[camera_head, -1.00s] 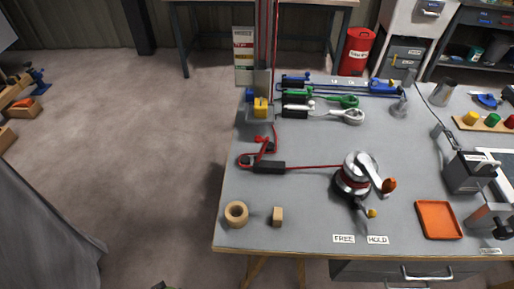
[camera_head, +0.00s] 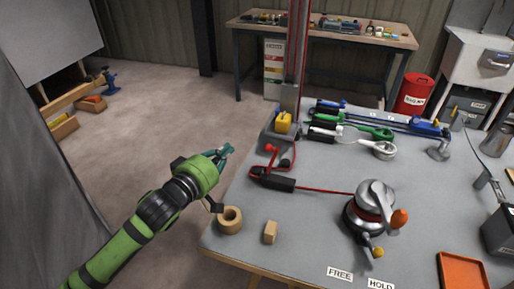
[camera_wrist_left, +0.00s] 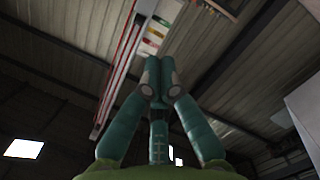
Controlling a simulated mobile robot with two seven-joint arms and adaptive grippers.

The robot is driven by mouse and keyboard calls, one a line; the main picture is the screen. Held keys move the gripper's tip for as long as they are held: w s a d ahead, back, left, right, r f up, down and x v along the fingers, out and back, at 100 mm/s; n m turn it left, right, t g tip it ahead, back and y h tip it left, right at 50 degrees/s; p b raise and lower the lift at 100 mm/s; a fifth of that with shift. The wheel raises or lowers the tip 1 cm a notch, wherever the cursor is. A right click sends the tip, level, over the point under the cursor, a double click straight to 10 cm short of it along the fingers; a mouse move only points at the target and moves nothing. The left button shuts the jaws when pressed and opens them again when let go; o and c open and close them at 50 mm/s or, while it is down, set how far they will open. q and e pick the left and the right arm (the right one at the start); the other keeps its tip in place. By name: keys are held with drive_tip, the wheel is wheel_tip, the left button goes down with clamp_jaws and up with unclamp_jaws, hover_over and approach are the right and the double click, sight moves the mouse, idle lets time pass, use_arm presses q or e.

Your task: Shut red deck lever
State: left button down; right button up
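The red deck lever (camera_head: 284,163) is on the left part of the grey workbench, beside a black clutch body (camera_head: 277,182) on the red line. It stands raised off the body, and a red ball knob (camera_head: 270,148) shows near it. My left gripper (camera_head: 226,151) is in the air left of the lever, at the bench's left edge, apart from it. In the left wrist view its teal fingers (camera_wrist_left: 159,76) come together at the tips with nothing between them. That view points up at the roof and does not show the lever. My right gripper is in neither view.
A wooden ring (camera_head: 230,220) and a wooden block (camera_head: 270,232) lie near the bench's front left. A yellow-topped mast base (camera_head: 283,123) stands behind the lever. A winch (camera_head: 372,207) is to the right. Blue, green and white levers (camera_head: 365,134) lie at the back.

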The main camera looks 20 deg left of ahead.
use_arm(q)
drive_tip(key=w+d+f+p, duration=0.1)
drive_tip(key=w+d+f, duration=0.2)
drive_tip(key=w+d, duration=0.2)
drive_tip(key=shift+a+p+x, duration=0.3)
drive_tip(key=shift+p+x, duration=0.05)
drive_tip(key=shift+x, duration=1.25)
drive_tip(key=shift+w+d+r, duration=0.1)
drive_tip(key=shift+r, duration=0.05)
